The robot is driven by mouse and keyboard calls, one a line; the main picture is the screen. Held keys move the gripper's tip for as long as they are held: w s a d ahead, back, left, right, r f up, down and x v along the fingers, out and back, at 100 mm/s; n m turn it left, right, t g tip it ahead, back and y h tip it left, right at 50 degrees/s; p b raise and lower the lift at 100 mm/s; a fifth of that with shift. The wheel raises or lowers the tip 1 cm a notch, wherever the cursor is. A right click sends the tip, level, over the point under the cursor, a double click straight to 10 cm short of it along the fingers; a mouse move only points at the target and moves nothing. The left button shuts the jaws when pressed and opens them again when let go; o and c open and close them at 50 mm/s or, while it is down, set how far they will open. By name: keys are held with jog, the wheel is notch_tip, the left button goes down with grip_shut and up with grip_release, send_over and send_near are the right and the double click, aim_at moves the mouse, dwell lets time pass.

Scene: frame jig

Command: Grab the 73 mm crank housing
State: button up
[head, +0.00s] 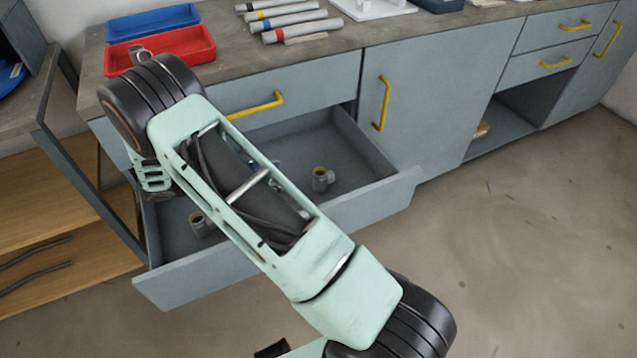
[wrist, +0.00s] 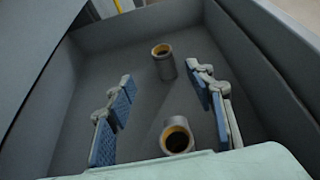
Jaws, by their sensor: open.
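Two grey crank housings with yellow-orange rings at their openings stand in the open drawer. In the head view one (head: 322,180) is right of my arm and one (head: 201,226) is left of it, partly covered. The wrist view shows a farther housing (wrist: 166,70) and a nearer one (wrist: 178,126), its opening facing the camera. My gripper (wrist: 161,92) is open and empty, its blue-padded fingers left and right of the nearer housing without visible contact. My arm mostly hides the gripper in the head view. I cannot tell which housing is 73 mm.
The drawer (head: 385,193) has raised walls around the housings, with bare floor between them. On the worktop, a red tray (head: 196,58) holds a grey part (head: 139,53), near a blue tray (head: 150,20) and several grey tubes (head: 300,29). A shelf rack stands left.

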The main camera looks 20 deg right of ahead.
send_near(323, 179)
jog(key=w+d, duration=0.2)
jog(key=shift+w+f+b, duration=0.3)
jog(key=shift+b, duration=0.1)
jog(key=x, duration=0.2)
jog(key=b+x, duration=0.1)
jog(key=x, duration=0.2)
jog(key=shift+s+f, duration=0.2)
grip_shut()
jog(key=shift+r, duration=0.15)
